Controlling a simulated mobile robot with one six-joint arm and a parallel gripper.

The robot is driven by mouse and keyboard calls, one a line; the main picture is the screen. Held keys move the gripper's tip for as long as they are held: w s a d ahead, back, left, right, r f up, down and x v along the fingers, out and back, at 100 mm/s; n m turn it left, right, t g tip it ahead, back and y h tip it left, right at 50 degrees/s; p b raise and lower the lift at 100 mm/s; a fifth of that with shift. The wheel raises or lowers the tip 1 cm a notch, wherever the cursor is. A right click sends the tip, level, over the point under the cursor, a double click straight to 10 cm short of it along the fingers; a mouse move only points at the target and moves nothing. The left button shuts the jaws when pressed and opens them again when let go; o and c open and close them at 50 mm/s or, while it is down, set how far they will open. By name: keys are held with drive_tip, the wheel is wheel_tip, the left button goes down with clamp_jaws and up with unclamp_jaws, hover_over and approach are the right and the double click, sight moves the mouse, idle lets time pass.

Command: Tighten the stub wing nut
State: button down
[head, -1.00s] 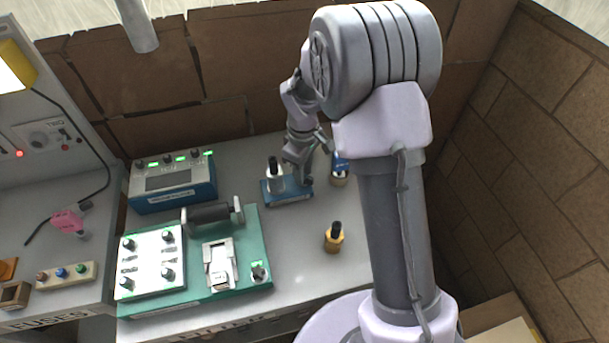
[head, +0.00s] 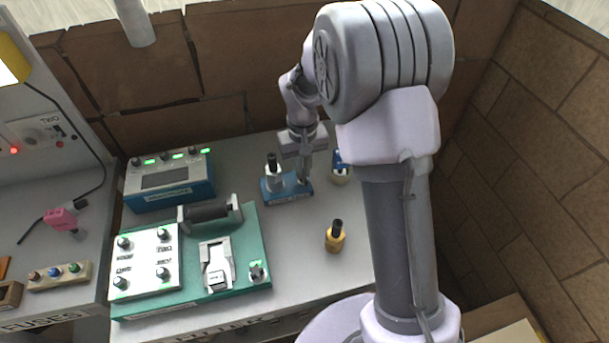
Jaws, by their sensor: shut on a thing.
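A small blue base (head: 288,197) stands on the grey bench, with a grey post topped by a black knob (head: 272,164) at its left end. My gripper (head: 304,178) points down over the base's right end, beside the post. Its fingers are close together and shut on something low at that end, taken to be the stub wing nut. The nut is hidden by the fingers and too small to make out.
A yellow piece with a black top (head: 335,237) stands to the front right. A blue-topped pale piece (head: 340,168) is just right of my gripper. A teal board (head: 255,225) and blue meter (head: 170,182) lie left. Bench between board and yellow piece is clear.

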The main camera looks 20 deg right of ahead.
drive_tip(key=m+b, duration=0.2)
drive_tip(key=m, duration=0.4)
drive_tip(key=shift+f, duration=0.1)
drive_tip(key=m+b, duration=0.2)
drive_tip(key=m, duration=0.4)
drive_tip(key=m+b, duration=0.2)
drive_tip(key=m, duration=0.3)
drive_tip(key=shift+m, duration=0.7)
idle(0.4)
drive_tip(key=shift+m+b, duration=0.55)
drive_tip(key=shift+m, duration=0.25)
drive_tip(key=shift+m+b, duration=0.3)
drive_tip(key=shift+m, duration=0.7)
